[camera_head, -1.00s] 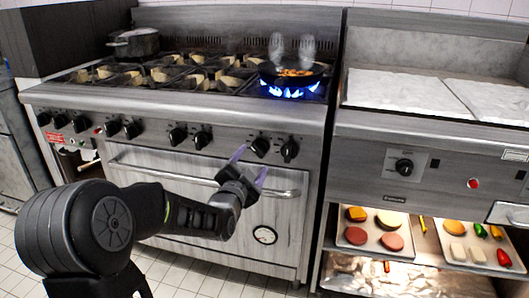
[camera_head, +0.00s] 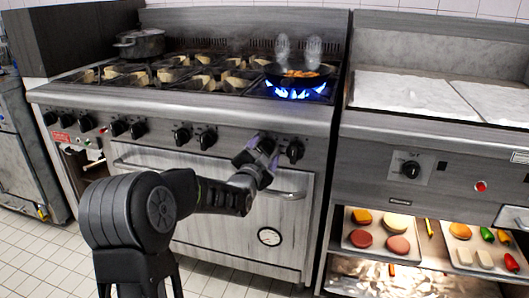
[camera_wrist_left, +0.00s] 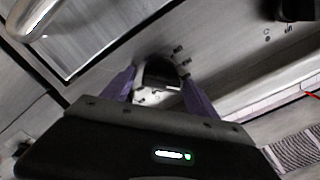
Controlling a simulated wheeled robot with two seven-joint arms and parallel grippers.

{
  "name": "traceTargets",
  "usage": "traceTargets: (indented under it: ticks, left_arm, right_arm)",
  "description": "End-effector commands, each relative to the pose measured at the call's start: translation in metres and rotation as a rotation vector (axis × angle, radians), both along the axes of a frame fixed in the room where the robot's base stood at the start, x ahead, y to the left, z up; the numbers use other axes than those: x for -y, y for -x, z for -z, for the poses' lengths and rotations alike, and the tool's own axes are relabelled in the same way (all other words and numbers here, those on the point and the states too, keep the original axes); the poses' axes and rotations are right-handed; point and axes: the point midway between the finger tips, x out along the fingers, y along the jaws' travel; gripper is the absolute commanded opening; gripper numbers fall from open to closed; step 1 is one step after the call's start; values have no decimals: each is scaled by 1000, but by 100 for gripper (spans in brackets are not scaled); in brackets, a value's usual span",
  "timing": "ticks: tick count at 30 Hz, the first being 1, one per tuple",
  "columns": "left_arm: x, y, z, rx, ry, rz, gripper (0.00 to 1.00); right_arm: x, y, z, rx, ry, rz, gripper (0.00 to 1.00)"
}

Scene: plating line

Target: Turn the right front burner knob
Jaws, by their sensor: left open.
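My left gripper (camera_head: 261,150) is at the stove's front panel, at the left knob of the rightmost pair, and covers most of that knob in the head view. In the left wrist view this dark knob (camera_wrist_left: 160,72) sits between the two purple fingers of the open gripper (camera_wrist_left: 158,88). Whether the fingers touch it I cannot tell. The other knob of the pair (camera_head: 295,150) is just right of the gripper, and a dark knob (camera_wrist_left: 293,8) shows at the wrist view's upper right corner. My right gripper is out of view.
A pan (camera_head: 298,74) with food stands over blue flames at the stove's right. The oven handle (camera_head: 285,194) runs below the knobs. A covered pot (camera_head: 138,43) is at the back left. A griddle (camera_head: 420,93) stands to the right, above trays of food.

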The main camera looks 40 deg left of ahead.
Motion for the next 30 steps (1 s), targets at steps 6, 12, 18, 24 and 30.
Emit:
traceTargets:
  ticks: [6, 12, 18, 24, 30]
  left_arm:
    - [0, 0, 0, 0, 0, 0, 64]
    - [0, 0, 0, 0, 0, 0, 48]
    - [0, 0, 0, 0, 0, 0, 31]
    - [0, 0, 0, 0, 0, 0, 15]
    - [0, 0, 0, -1, -2, 0, 8]
  right_arm:
    - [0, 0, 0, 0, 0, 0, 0]
    - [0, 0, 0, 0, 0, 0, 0]
    - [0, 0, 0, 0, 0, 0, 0]
    - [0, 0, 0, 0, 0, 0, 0]
    - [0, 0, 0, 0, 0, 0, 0]
